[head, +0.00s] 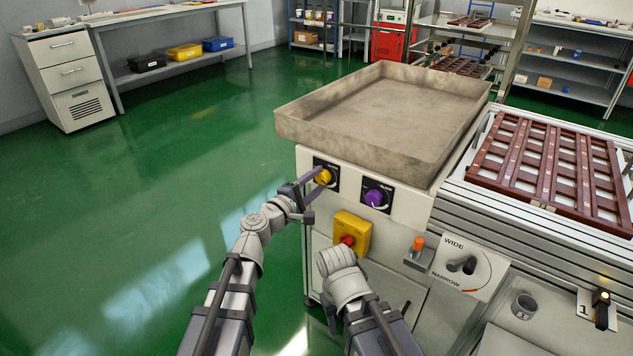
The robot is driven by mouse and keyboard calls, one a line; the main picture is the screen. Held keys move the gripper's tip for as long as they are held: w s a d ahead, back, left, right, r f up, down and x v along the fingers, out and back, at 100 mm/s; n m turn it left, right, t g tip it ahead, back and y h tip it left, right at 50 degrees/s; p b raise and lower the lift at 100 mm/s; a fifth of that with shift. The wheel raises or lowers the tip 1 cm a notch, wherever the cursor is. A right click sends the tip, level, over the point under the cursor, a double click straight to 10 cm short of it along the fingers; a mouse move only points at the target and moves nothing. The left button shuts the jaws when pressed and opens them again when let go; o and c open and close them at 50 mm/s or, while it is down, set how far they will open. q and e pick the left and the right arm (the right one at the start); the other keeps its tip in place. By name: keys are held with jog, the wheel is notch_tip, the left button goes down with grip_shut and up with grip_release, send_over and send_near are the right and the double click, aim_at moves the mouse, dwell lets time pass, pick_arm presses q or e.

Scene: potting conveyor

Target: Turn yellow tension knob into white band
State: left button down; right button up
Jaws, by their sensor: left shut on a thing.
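The yellow tension knob (322,176) sits on a dark dial plate at the left of the machine's front panel. My left gripper (314,183) is shut on this knob, with its purple-grey fingers reaching it from the lower left. The fingers cover part of the knob and plate. The white band cannot be made out clearly, nor can the knob's pointer. My right arm reaches up from the bottom middle, in front of the cabinet; its gripper fingers do not show.
A purple knob (376,198) is just right of the yellow one. Below are a yellow box with a red button (351,236), an orange button (418,243) and a WIDE/NARROW lever plate (466,266). A beige tray (375,112) overhangs above. Green floor is clear at left.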

pick_arm(q)
jog(key=m, duration=0.4)
jog(key=shift+m, duration=0.3)
jog(key=shift+r+m, duration=0.1)
jog(key=shift+m, duration=1.6)
jog(key=shift+c, duration=1.7)
grip_release()
jog(key=v, duration=0.7)
jog(key=shift+s+a, duration=0.25)
jog(key=shift+s, duration=0.05)
